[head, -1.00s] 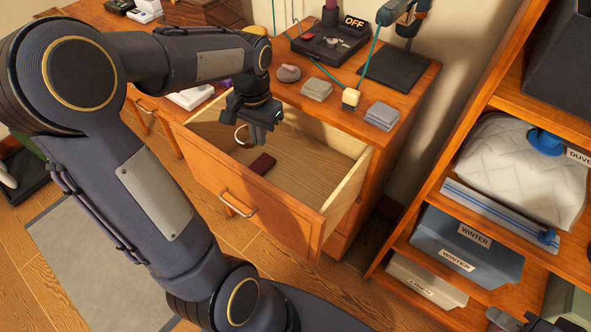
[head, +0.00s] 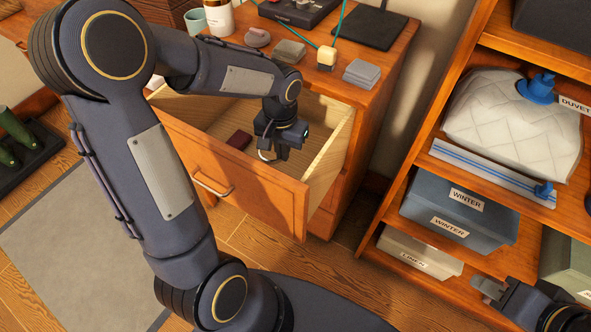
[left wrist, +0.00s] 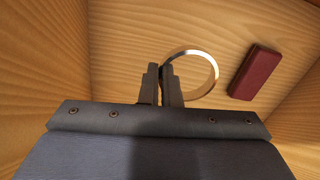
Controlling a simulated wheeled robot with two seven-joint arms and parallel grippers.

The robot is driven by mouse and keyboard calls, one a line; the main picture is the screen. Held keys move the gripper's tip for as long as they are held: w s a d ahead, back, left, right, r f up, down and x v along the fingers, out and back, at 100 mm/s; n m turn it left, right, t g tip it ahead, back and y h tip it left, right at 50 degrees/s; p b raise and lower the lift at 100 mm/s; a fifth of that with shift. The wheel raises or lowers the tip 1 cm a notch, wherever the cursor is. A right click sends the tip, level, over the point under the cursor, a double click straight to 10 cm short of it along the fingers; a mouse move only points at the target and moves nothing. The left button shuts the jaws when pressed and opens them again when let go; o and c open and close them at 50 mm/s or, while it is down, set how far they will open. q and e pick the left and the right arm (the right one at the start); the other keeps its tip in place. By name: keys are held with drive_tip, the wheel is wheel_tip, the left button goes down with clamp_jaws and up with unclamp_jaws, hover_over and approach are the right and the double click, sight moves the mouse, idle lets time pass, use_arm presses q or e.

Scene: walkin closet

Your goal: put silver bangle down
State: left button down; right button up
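The silver bangle (head: 262,155) is a thin shiny ring. My left gripper (head: 277,152) is inside the open wooden drawer, near its right side, pointing down. In the left wrist view, the gripper's fingers (left wrist: 164,88) are close together on the near-left rim of the bangle (left wrist: 216,66), whose loop stands out to the right. The bangle is over the drawer floor; whether it touches the floor I cannot tell. The drawer (head: 230,178) is pulled out of the cabinet. My right gripper (head: 488,290) is at the lower right, away from the drawer; its finger gap is unclear.
A dark red wallet-like item (head: 239,140) lies on the drawer floor, left of my left gripper; it also shows in the left wrist view (left wrist: 256,72). Folded grey cloths (head: 361,73) and a jewellery stand are on the cabinet top. A shelf with boxes (head: 460,208) stands at the right.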

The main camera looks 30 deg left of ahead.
use_arm(q)
hover_over(297, 171)
drive_tip(key=s, duration=0.2)
drive_tip(key=f, duration=0.4)
drive_tip(key=shift+d+b, duration=0.35)
wheel_tip(297, 171, down, 3)
drive_tip(key=shift+d+f+b, duration=0.1)
drive_tip(key=shift+f+b, duration=0.1)
drive_tip(key=shift+b, duration=0.15)
drive_tip(key=shift+f, duration=0.15)
drive_tip(key=c, duration=1.6)
unclamp_jaws()
drive_tip(key=shift+c, duration=0.2)
drive_tip(key=shift+r, duration=0.25)
wheel_tip(297, 171, up, 12)
drive_tip(key=p, duration=0.2)
drive_tip(key=shift+p, duration=0.35)
